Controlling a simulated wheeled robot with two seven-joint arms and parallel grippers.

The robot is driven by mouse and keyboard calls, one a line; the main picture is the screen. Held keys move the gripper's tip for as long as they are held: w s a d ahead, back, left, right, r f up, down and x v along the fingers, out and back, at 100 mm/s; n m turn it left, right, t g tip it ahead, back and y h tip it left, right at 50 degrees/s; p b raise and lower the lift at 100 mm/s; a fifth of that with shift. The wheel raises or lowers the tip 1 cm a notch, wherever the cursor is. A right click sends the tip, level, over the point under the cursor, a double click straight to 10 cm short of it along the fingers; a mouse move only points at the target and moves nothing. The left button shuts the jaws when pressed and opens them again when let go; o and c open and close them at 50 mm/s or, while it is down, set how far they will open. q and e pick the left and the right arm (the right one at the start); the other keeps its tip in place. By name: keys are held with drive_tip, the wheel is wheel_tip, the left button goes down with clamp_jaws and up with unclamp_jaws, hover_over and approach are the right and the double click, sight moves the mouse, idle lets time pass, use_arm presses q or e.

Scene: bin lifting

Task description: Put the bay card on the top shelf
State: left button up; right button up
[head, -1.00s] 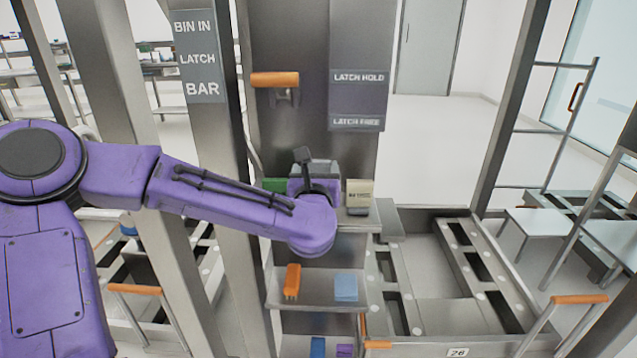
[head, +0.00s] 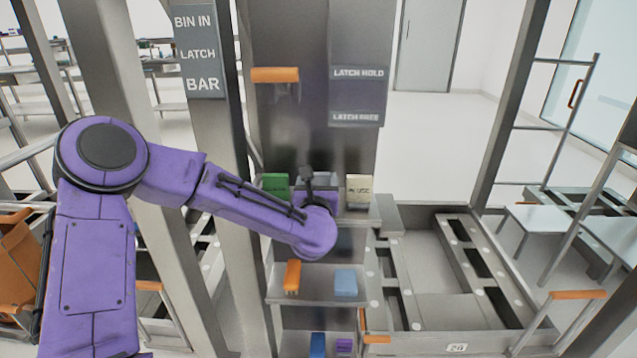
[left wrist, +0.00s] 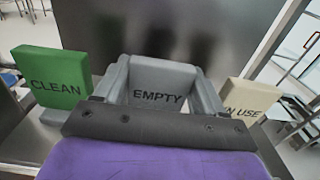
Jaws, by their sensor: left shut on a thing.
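A grey card marked EMPTY (left wrist: 158,85) is between the two fingers of my left gripper (left wrist: 160,75) in the left wrist view. My left gripper is shut on it. In the head view my left gripper (head: 318,183) is at the top shelf (head: 356,217) of the small rack, and my wrist hides most of the card. A green card marked CLEAN (head: 276,186) stands to its left and a cream card marked IN USE (head: 359,190) to its right. I cannot tell whether the grey card touches the shelf. My right gripper is out of view.
Lower shelves hold an orange block (head: 292,276), a light blue block (head: 346,282), and blue and purple blocks. A dark panel with an orange handle (head: 275,75) rises behind. A grey post (head: 215,160) stands close to my left arm. A large grey bin (head: 450,310) lies to the right.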

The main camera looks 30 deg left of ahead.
use_arm(q)
drive_tip(key=shift+f, duration=0.25)
drive_tip(key=o, duration=1.1)
drive_tip(key=shift+r, duration=0.1)
